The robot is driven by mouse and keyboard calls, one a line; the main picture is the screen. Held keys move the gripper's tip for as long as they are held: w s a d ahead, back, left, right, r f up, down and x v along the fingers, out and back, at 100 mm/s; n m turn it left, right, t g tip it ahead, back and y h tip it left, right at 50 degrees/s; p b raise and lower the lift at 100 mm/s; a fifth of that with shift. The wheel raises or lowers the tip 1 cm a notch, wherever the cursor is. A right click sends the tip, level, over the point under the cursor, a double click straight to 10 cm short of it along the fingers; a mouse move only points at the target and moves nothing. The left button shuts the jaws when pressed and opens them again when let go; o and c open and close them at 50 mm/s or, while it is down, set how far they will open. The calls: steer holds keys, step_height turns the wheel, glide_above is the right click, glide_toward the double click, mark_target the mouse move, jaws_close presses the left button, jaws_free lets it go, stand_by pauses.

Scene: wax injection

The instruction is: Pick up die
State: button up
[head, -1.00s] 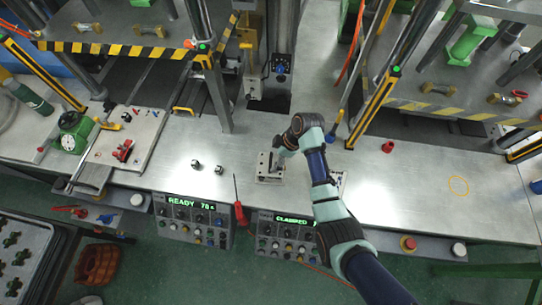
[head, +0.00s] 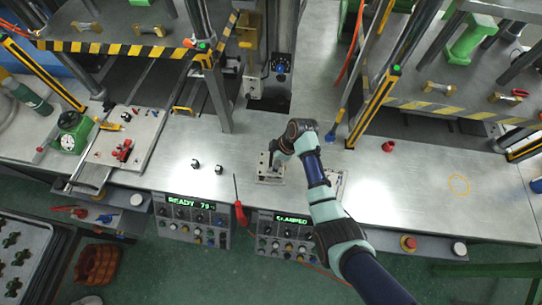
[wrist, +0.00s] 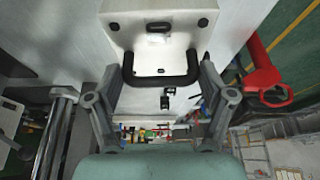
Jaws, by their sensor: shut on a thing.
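The die is a pale metal block (head: 264,178) on the steel bench, below my wrist in the head view. In the wrist view the die (wrist: 150,28) fills the top middle, with a black U-shaped handle (wrist: 160,80) on the side facing me. My gripper (wrist: 163,68) has one finger at each end of that handle and is shut on it. In the head view my gripper (head: 277,162) is small and partly hidden by my wrist. I cannot tell whether the die is clear of the bench.
Two small dark parts (head: 207,167) sit further left. Another metal plate (head: 339,181) is partly hidden behind my arm.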

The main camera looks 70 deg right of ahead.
step_height(320, 180, up, 20)
steer(key=p, duration=0.3)
